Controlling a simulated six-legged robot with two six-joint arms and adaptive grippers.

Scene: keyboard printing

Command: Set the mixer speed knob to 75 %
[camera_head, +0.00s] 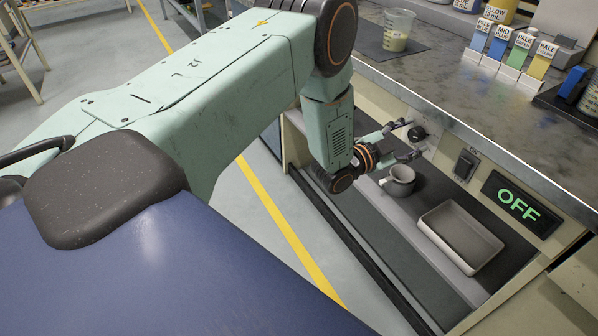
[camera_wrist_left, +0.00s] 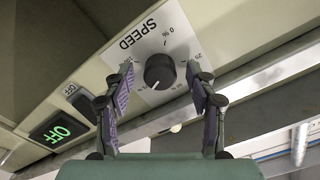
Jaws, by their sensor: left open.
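The black speed knob (camera_wrist_left: 160,71) sits on a white dial plate (camera_wrist_left: 145,44) marked SPEED, upside down in the left wrist view. "0 %" and "25" are legible on the dial; other marks are too small or hidden. A white pointer mark shows on the knob's lower-left side in that view. My left gripper (camera_wrist_left: 159,68) is open, with one finger on each side of the knob and visible gaps to it. In the head view the left gripper (camera_head: 406,139) is at the knob (camera_head: 417,134) on the cabinet front. My right gripper is not in view.
A rocker switch (camera_head: 465,165) and a display (camera_head: 522,204) reading OFF are on the same panel. Below are a grey mug (camera_head: 399,181) and an empty tray (camera_head: 460,237). A beaker (camera_head: 397,30) and colour-labelled boxes (camera_head: 500,42) stand on the worktop above.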

